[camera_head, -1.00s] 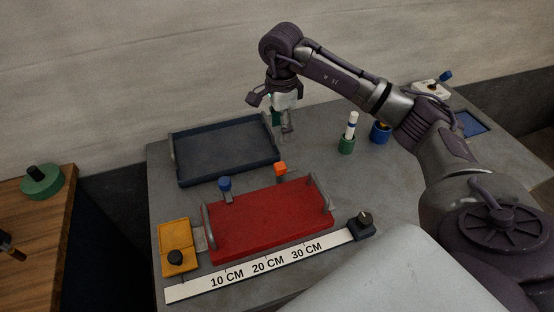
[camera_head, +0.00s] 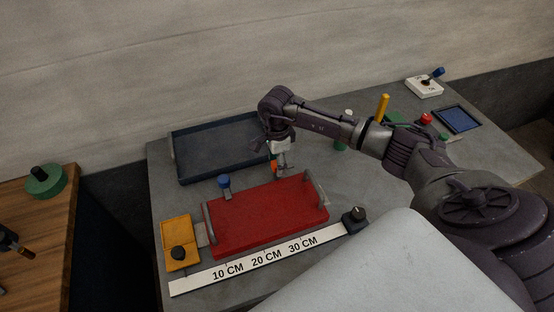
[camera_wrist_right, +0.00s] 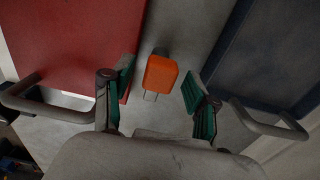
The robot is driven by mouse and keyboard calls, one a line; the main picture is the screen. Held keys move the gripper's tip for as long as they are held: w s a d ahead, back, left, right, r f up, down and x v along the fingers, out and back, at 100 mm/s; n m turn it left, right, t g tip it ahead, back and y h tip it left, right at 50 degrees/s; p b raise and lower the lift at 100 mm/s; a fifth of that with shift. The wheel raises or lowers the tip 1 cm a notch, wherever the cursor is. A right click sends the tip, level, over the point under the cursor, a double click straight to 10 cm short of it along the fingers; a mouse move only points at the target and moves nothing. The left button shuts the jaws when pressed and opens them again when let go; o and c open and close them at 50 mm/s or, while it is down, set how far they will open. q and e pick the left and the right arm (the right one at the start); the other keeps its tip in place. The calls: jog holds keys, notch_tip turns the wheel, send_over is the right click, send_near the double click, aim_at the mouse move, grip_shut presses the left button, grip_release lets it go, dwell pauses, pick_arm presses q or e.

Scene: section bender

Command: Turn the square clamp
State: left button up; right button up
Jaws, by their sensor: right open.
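The orange square clamp (camera_head: 274,167) stands at the far edge of the red panel (camera_head: 255,217). It is mostly covered by my gripper in the head view. In the right wrist view the orange square head (camera_wrist_right: 160,73) shows clearly, on a dark stem, between the fingers. My right gripper (camera_head: 283,171) is over the clamp, and its green-padded fingers (camera_wrist_right: 157,83) are apart, one on each side of the head with gaps. The blue clamp (camera_head: 224,182) stands to the left at the same panel edge. My left gripper does not show.
A dark blue tray (camera_head: 187,172) lies behind the red panel, and its handle (camera_wrist_right: 270,122) is near my fingers. A white ruler (camera_head: 205,281) runs along the front, with a yellow block (camera_head: 178,230) left. A yellow peg (camera_head: 382,107) stands right.

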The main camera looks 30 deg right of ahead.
grip_shut()
jog(key=shift+m, duration=0.3)
jog(key=m+b, duration=0.2)
jog(key=m, duration=0.1)
jog(key=shift+f, duration=0.1)
jog(key=m+b, duration=0.2)
jog(key=m, duration=0.2)
jog(key=shift+m, duration=0.4)
jog(key=m+b, duration=0.1)
jog(key=m, duration=0.3)
jog(key=m+b, duration=0.1)
jog(key=m, duration=0.4)
jog(key=shift+m, duration=0.5)
